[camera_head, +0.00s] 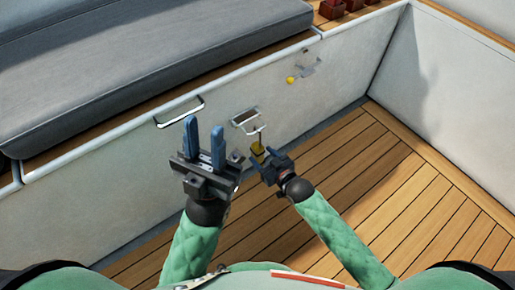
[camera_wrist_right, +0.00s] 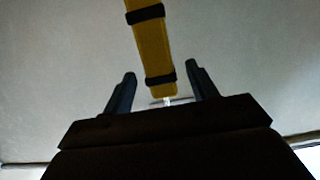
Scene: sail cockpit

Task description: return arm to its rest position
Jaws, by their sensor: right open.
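My left gripper (camera_head: 204,124) is on the left in the head view, its two blue fingers upright, apart and empty. My right gripper (camera_head: 263,160) is to its right, close to the white side wall of the bench. A yellow piece with black bands (camera_wrist_right: 152,50) passes above the gap between the open right fingers (camera_wrist_right: 160,82) in the right wrist view. In the head view a yellow piece (camera_head: 257,147) shows at the right gripper's tip, below a pale hook-like bracket (camera_head: 255,131). I cannot tell whether the fingers touch it.
The bench wall carries a handle (camera_head: 180,111), a recessed fitting (camera_head: 245,117) and a bracket (camera_head: 306,65) with a small yellow knob (camera_head: 290,80). A grey cushion (camera_head: 150,65) lies on top. The wooden floor (camera_head: 400,195) on the right is clear up to the white wall (camera_head: 450,110).

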